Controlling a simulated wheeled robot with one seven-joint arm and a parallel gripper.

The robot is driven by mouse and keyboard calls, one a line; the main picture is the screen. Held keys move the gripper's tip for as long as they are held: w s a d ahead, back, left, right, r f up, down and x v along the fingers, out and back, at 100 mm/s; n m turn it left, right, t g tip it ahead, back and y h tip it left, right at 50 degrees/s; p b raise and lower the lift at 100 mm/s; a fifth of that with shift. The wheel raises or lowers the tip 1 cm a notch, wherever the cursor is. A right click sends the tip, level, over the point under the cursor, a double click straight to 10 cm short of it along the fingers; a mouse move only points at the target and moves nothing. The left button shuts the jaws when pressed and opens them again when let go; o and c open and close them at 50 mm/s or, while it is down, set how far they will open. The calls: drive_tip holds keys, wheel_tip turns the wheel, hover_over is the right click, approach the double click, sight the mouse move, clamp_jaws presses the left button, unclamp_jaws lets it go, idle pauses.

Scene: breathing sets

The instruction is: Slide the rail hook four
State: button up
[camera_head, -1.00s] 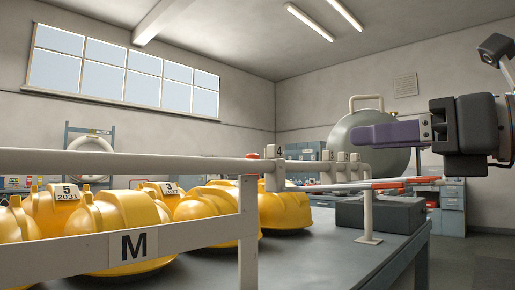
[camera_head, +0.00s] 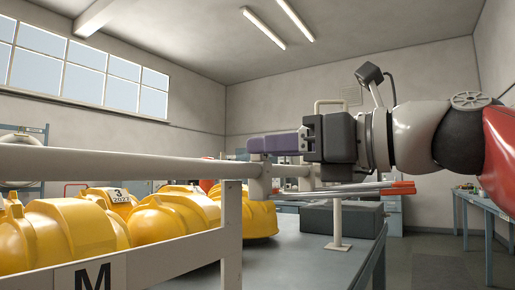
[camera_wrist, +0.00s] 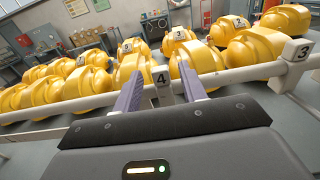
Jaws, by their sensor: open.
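Rail hook four (camera_wrist: 162,88) is a pale block marked 4 on the white rail. In the wrist view it stands between the two purple fingers of my open gripper (camera_wrist: 158,72), which are spread to either side of it. I cannot tell whether either finger touches it. In the head view my gripper (camera_head: 260,146) is over the rail (camera_head: 120,165), and its fingers hide the top of the hook (camera_head: 258,184), whose lower part shows beneath them.
Another hook marked 3 (camera_wrist: 297,50) is on the rail to the right in the wrist view. Several yellow cases (camera_head: 170,215) crowd the table behind the rail. A dark grey box (camera_head: 345,217) sits on the table at the right. A white panel marked M (camera_head: 95,276) runs below the rail.

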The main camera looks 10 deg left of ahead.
drive_tip(key=shift+x, duration=1.55)
clamp_jaws()
